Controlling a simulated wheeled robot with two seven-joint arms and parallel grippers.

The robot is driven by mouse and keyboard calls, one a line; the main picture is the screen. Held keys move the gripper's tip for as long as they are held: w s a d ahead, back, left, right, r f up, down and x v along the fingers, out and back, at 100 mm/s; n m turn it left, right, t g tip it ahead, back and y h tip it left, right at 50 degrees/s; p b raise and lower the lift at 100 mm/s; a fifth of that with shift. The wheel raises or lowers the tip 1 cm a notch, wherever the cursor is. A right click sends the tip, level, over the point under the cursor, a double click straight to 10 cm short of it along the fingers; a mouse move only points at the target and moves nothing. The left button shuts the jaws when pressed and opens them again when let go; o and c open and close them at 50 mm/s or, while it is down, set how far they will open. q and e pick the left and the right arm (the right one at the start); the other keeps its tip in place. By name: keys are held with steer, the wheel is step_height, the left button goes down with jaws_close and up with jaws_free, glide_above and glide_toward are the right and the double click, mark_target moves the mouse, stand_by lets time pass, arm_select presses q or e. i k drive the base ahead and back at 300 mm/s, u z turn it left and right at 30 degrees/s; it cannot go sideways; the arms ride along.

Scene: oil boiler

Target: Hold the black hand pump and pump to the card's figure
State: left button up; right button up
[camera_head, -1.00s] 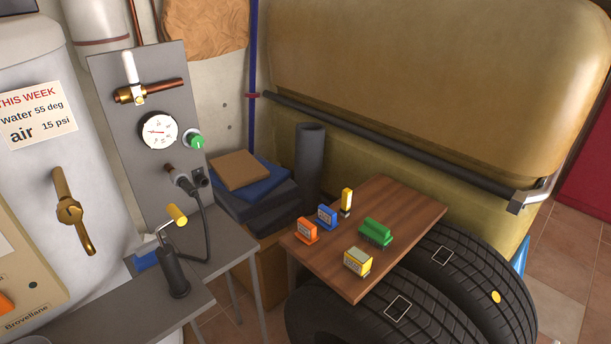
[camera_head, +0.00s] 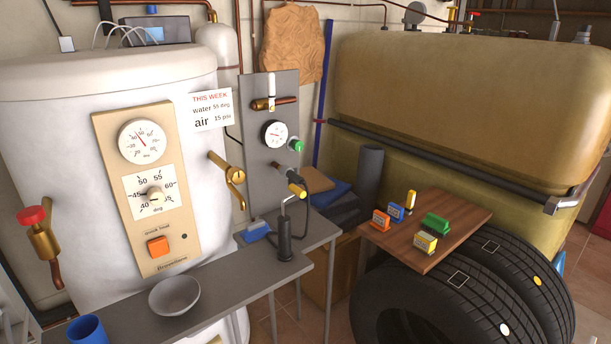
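The black hand pump (camera_head: 285,240) stands upright on a small grey table beside the boiler, with a yellow handle (camera_head: 297,190) on a bent metal rod. A black hose runs from it toward a fitting on the grey panel (camera_head: 262,172). A round white gauge (camera_head: 275,134) sits on that panel; its needle is too small to read. The white card (camera_head: 211,109) on the boiler reads "THIS WEEK, water 55 deg, air 15 psi". Neither of my grippers is in view.
A grey bowl (camera_head: 175,295) and a blue cup (camera_head: 87,330) stand on the grey shelf in front. A blue block (camera_head: 256,231) is left of the pump. A wooden board (camera_head: 455,240) on tyres holds several small coloured items. A dial panel (camera_head: 150,190) is on the boiler.

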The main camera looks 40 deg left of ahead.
mark_target(296, 190)
steer(key=u, duration=1.25)
steer(key=i, duration=0.1)
